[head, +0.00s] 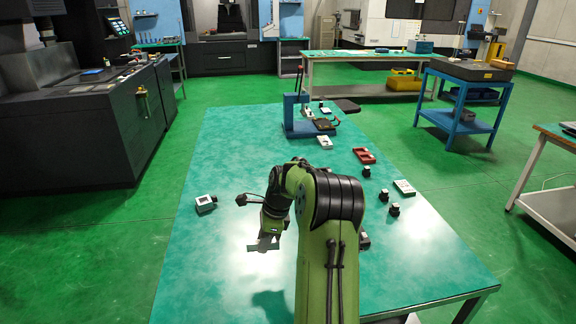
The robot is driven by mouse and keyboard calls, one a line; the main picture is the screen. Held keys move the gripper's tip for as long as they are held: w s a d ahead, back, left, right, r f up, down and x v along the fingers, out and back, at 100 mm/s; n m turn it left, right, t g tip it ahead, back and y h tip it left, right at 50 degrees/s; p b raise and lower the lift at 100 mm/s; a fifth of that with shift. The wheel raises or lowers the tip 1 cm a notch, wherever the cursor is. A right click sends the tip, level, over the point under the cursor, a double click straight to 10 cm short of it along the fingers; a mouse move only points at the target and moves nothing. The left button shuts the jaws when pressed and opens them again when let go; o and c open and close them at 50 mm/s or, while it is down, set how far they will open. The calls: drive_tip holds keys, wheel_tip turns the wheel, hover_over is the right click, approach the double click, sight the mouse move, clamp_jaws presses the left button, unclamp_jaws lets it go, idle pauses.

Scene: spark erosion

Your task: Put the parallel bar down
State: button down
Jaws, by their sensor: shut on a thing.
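My gripper (268,235) is at the front middle of the green-topped table (225,160), pointing down. It is shut on a small grey piece, the parallel bar (262,245), which shows partly below the jaws. The jaws and wrist hide part of the bar. A bright reflection on the table lies around it, so I cannot tell whether the bar touches the top.
A small grey-white block (206,203) lies to the left. Several black pieces (384,195), a red tray (364,155) and a pale plate (404,187) are at the right. A blue press (297,118) stands at the back. The table's left front is clear.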

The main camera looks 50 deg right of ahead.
sight(277, 264)
drive_tip(key=s+d+r+m, duration=0.1)
drive_tip(key=s+d+m, duration=0.1)
drive_tip(key=d+m, duration=0.2)
drive_tip(key=shift+t+h, duration=0.3)
drive_tip(key=shift+h, duration=0.1)
wheel_tip(277, 264, down, 10)
drive_tip(key=b, duration=0.4)
drive_tip(key=shift+d+f, duration=0.1)
drive_tip(key=shift+f, duration=0.05)
drive_tip(key=c, duration=1)
unclamp_jaws()
drive_tip(key=shift+o, duration=0.2)
